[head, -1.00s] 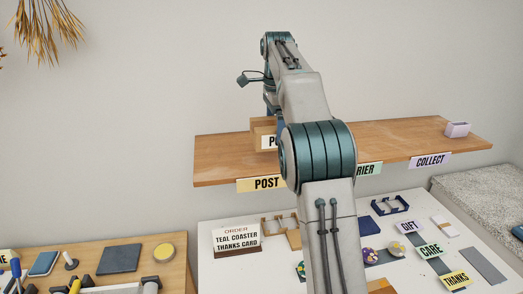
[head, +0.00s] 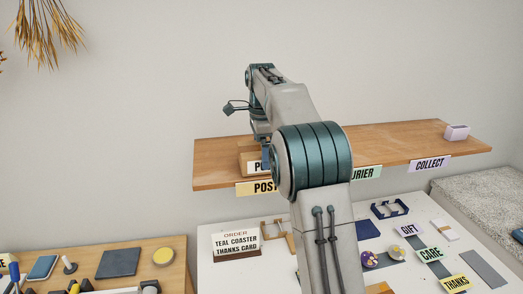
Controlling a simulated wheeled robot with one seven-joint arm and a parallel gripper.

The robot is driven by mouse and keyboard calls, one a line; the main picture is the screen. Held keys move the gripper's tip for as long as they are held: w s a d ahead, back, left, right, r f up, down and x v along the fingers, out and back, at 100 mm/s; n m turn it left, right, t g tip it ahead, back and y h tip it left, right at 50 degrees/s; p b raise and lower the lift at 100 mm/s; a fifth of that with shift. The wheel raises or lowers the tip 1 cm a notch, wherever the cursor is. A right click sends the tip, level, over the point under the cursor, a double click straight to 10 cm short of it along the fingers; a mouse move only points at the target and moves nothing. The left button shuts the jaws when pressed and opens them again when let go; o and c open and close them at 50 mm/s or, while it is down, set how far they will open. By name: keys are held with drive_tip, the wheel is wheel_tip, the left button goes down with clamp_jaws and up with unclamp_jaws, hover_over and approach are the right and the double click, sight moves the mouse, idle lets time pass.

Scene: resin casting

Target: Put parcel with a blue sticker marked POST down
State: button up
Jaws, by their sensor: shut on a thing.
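The parcel (head: 247,161) is a brown box with a white label whose visible letters read "PO". It is in the head view at the left part of the wooden shelf (head: 217,160), above the yellow POST sign (head: 257,188). Its underside is at or very close to the shelf top; I cannot tell whether it touches. My gripper (head: 264,153) comes down on it from above and is shut on it. My arm hides the parcel's right side and most of the fingers. I cannot make out a blue sticker.
The shelf also carries a partly hidden green sign (head: 365,173), a COLLECT sign (head: 430,163) and a small lilac block (head: 457,132) at its right end. The shelf left of the parcel is clear. Below stands a white table (head: 215,270) with an order card (head: 236,243).

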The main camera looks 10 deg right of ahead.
drive_tip(key=o, duration=0.9)
drive_tip(key=shift+f, duration=0.1)
wheel_tip(320, 180, up, 12)
drive_tip(key=p, duration=0.2)
drive_tip(key=shift+p, duration=0.3)
